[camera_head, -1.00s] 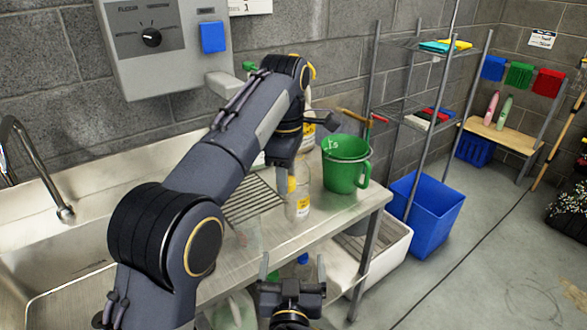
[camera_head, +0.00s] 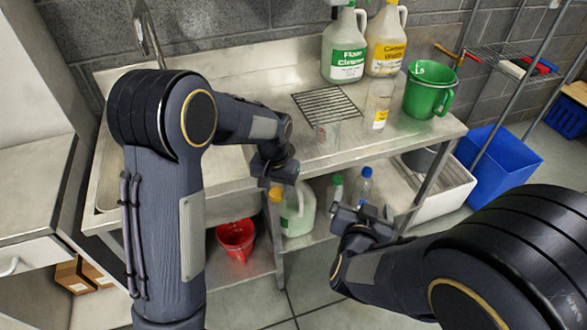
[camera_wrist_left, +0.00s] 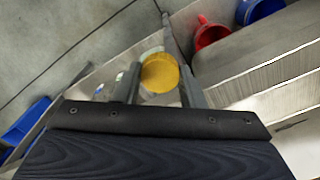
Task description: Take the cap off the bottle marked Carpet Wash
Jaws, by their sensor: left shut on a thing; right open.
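The large jug with the yellow label (camera_head: 387,52), which appears to read Carpet Wash, stands at the back of the steel counter; its top is cut off by the frame edge. My left gripper (camera_head: 273,190) is shut on a yellow cap (camera_head: 275,196) in front of the counter's front edge, well away from that jug. The cap also shows between the fingers in the left wrist view (camera_wrist_left: 160,73). My right gripper (camera_head: 362,212) is open and empty, in front of the lower shelf.
A Floor Cleaner jug (camera_head: 344,50), a small clear bottle (camera_head: 377,108), a wire rack (camera_head: 325,102), a clear beaker (camera_head: 328,130) and a green jug (camera_head: 430,88) are on the counter (camera_head: 235,175).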

